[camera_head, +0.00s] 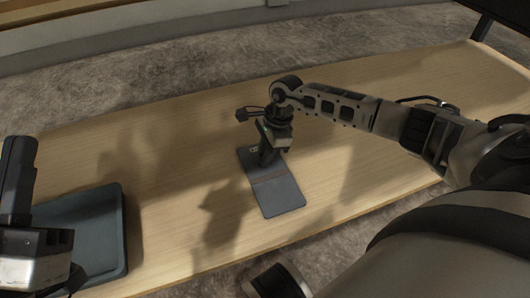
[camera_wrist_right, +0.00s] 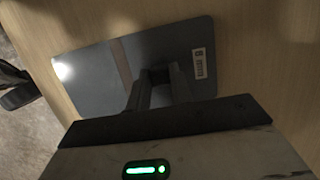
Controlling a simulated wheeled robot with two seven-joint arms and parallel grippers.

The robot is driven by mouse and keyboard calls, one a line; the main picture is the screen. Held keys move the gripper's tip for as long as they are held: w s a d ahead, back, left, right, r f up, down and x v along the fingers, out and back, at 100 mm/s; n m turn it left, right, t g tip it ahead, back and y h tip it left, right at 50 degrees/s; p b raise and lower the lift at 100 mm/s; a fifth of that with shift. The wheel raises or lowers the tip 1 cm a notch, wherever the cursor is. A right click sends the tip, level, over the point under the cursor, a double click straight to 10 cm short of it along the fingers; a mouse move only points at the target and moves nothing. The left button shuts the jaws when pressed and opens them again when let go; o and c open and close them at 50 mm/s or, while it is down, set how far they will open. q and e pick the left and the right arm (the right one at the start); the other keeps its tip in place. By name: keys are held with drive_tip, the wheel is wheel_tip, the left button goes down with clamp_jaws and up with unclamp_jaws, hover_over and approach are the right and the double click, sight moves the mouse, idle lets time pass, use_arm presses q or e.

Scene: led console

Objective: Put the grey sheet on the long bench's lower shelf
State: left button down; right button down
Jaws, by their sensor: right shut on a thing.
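The grey sheet (camera_head: 276,192) is a flat dark panel with rounded corners, at the middle of the wooden bench top (camera_head: 370,110). My right gripper (camera_head: 265,158) is over its far part, pointing down and shut on it. In the right wrist view the sheet (camera_wrist_right: 90,72) lies under the two fingers (camera_wrist_right: 163,78), with a small white label near its right end; the exact grip is hard to see. I cannot tell whether the sheet touches the bench. My left gripper (camera_head: 72,280) is at the lower left, its fingers mostly cut off. No lower shelf shows.
A blue-grey tray (camera_head: 122,235) is on the bench at the left, partly behind my left arm. The bench top right of the sheet is clear. Grey floor (camera_head: 200,75) and a pale wall base (camera_head: 120,28) lie beyond the far edge.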

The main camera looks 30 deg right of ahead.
sight(275, 159)
drive_tip(key=c, duration=1.3)
unclamp_jaws()
use_arm(q)
drive_tip(key=shift+r+m, duration=0.2)
drive_tip(key=shift+m, duration=0.1)
use_arm(e)
drive_tip(key=shift+o, duration=0.2)
drive_tip(key=shift+r, duration=0.15)
drive_tip(key=p+v, duration=0.2)
drive_tip(key=v, duration=0.2)
drive_tip(key=shift+r+p, duration=0.25)
drive_tip(key=shift+p, duration=0.05)
use_arm(q)
wheel_tip(275, 159, down, 9)
drive_tip(key=s+d+n+g+y+p, duration=0.1)
drive_tip(key=s+n+g+y+p, duration=0.1)
drive_tip(key=n+g+y, duration=0.2)
drive_tip(key=shift+n+g+p, duration=0.35)
drive_tip(key=shift+n+g, duration=0.15)
drive_tip(key=shift+n, duration=1.1)
use_arm(e)
drive_tip(key=v, duration=0.7)
drive_tip(key=shift+r, duration=0.25)
use_arm(q)
drive_tip(key=shift+r, duration=0.1)
